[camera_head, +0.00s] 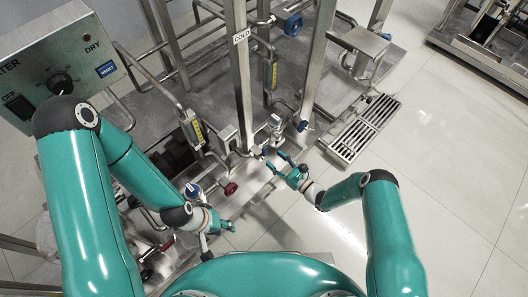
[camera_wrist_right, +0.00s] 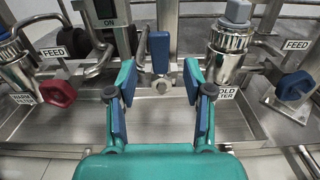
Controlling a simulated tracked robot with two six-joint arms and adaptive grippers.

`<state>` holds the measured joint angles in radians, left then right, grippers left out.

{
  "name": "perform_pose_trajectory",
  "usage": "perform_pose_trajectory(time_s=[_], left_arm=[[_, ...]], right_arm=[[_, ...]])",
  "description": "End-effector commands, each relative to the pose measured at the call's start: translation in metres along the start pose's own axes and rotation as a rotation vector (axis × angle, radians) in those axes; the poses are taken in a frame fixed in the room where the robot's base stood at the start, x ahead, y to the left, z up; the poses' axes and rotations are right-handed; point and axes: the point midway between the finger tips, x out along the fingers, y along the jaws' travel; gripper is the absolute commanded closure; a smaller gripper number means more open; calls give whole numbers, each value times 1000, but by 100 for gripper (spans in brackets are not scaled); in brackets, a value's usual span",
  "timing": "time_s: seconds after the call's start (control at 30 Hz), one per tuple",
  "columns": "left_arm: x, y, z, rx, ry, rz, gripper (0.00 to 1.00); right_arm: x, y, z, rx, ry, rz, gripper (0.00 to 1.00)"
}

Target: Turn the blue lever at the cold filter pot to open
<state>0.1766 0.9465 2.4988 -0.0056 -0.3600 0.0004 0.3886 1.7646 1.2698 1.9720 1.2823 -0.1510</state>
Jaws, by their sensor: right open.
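The blue lever (camera_wrist_right: 160,52) points up from a small steel valve in the right wrist view. It also shows, small, in the head view (camera_head: 266,151). The cold filter pot (camera_wrist_right: 230,42), steel with a grey cap, stands just right of it, with a label below that is partly hidden by a finger. My right gripper (camera_wrist_right: 159,82) is open and empty. Its two fingers stand left and right of the lever's line, and I see no contact; the depth gap is unclear. My left gripper (camera_head: 216,234) hangs at the lower left in the head view, away from the lever; its opening is unclear.
A red knob (camera_wrist_right: 58,93) is at the left and a blue feed knob (camera_wrist_right: 293,87) at the right. Steel posts (camera_head: 241,80) rise behind. Tiled floor (camera_head: 440,150) is free to the right.

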Motion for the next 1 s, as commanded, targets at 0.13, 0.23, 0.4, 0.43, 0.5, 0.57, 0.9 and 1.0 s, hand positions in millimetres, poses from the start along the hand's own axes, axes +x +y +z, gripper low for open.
perform_pose_trajectory(time_s=[0.13,0.23,0.4,0.43,0.5,0.57,0.9,1.0], left_arm=[[10,-4,0,0,0,0,60],[14,-5,0,0,0,0,60],[18,-6,0,0,0,0,60],[18,-6,0,0,0,0,60],[18,-6,0,0,0,0,60],[18,-6,0,0,0,0,60],[18,-6,0,0,0,0,60],[18,-6,0,0,0,0,60]], right_arm=[[30,1,-2,-3,-2,3,48],[45,1,-2,-2,-2,2,48],[59,0,-1,-1,0,1,48],[61,0,-1,0,0,0,48],[63,0,0,1,0,0,48],[63,0,0,1,0,0,48],[63,0,0,0,0,-1,73],[63,0,0,0,0,-1,90]])
